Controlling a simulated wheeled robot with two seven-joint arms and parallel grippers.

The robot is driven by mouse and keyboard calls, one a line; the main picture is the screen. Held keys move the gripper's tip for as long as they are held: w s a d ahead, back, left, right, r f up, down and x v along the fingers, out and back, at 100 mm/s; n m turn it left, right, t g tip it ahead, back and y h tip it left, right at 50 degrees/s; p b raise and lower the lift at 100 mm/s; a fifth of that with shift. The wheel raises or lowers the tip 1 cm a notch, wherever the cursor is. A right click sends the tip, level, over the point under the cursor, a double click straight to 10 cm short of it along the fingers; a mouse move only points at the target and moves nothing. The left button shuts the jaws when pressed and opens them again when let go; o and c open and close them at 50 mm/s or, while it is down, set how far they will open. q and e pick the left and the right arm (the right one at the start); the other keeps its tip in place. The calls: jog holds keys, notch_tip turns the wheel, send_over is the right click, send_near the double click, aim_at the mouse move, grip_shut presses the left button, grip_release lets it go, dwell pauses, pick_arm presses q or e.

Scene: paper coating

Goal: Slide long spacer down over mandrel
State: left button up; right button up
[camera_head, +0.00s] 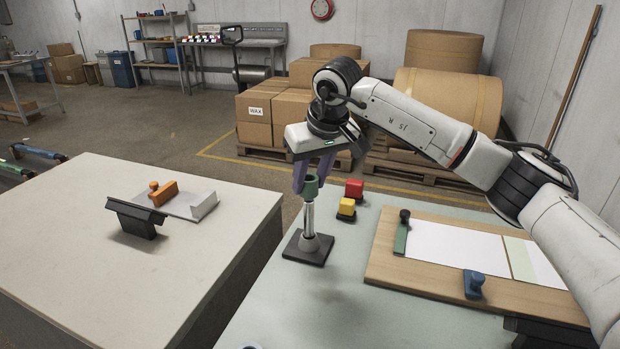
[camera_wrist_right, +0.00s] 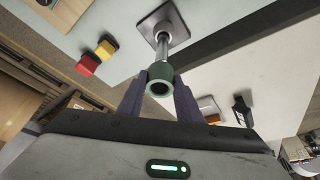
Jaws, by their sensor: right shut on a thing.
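The long spacer (camera_head: 311,187) is a short dark green tube. My right gripper (camera_head: 309,190) is shut on it, with its purple-grey fingers on both sides. The mandrel (camera_head: 309,218) is an upright silver rod with a grey collar at its foot, on a dark square base plate (camera_head: 307,249). The spacer is at the mandrel's top, in line with it. In the right wrist view the spacer (camera_wrist_right: 160,82) shows its open near end, and the mandrel (camera_wrist_right: 162,46) runs away beyond it. How far the rod reaches inside the spacer is hidden. My left gripper is not in view.
Red (camera_head: 354,188) and yellow (camera_head: 346,208) blocks stand close right of the mandrel. A wooden board (camera_head: 385,271) with white paper fills the table's right side. A pale table (camera_head: 65,250) at left bears an orange-handled tool (camera_head: 163,193) and black stand (camera_head: 136,219).

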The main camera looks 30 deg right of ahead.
aim_at(312, 190)
jog(key=shift+p, duration=0.55)
dwell(1.0)
jog(key=shift+f+b, duration=1.1)
jog(key=shift+f, duration=0.95)
jog(key=o, duration=1.2)
jog(key=shift+c, duration=0.2)
jog(key=shift+r, duration=0.1)
jog(key=v, duration=1)
jog(key=shift+b, duration=0.4)
jog(key=shift+s, duration=0.15)
